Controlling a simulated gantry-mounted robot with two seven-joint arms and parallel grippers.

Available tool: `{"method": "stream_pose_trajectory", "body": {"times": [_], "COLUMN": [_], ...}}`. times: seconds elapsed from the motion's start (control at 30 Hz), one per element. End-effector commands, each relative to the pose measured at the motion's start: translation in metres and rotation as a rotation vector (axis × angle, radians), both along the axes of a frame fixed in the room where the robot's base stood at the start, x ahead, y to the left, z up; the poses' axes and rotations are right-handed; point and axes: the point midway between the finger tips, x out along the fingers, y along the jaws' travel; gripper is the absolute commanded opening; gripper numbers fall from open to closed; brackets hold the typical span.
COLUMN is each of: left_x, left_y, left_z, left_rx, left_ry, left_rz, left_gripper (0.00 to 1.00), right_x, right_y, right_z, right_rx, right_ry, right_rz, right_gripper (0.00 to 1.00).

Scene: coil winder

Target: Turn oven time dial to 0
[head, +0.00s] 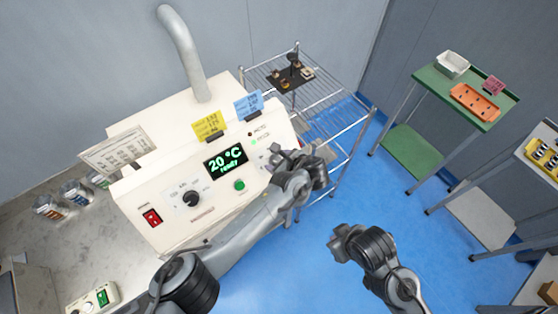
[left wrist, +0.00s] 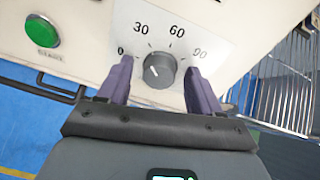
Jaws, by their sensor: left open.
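My left gripper (left wrist: 158,72) is open, with one finger on each side of the dial; contact is unclear. In the head view my left gripper (head: 300,165) covers the dial's area. My right gripper (head: 345,240) hangs away from the oven over the blue floor.
The panel also has another knob (head: 191,198), a green button (head: 239,185) and a red switch (head: 152,217). A wire rack (head: 340,130) stands right of the oven. A green table (head: 495,112) is farther right. Blue floor lies open between.

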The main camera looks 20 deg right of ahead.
Motion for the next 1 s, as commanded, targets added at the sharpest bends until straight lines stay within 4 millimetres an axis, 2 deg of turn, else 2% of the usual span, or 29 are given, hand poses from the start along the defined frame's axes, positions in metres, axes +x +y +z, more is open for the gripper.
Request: {"method": "stream_pose_trajectory", "body": {"times": [0.27,0.6,0.63,1.0], "left_x": [0.0004,0.0002,0.0002,-0.0001], "left_y": [0.0001,0.0000,0.0000,0.0004], "left_z": [-0.0004,-0.0004,-0.0004,-0.0001], "left_rx": [0.000,0.000,0.000,-0.055], "left_ry": [0.000,0.000,0.000,-0.013], "left_rz": [0.000,0.000,0.000,0.045], "left_gripper": [0.63,0.11,0.09,0.09], "right_x": [-0.0002,-0.0001,-0.0001,-0.0001], "right_y": [-0.0011,0.0001,0.0003,0.0013], "right_z": [-0.0002,-0.0001,-0.0001,0.0009], "right_rx": [-0.004,0.002,0.002,0.007], "right_ry": [0.000,0.000,0.000,0.001], "right_rz": [0.001,-0.002,-0.003,-0.006], "right_gripper": [0.00,0.00,0.00,0.00]}}
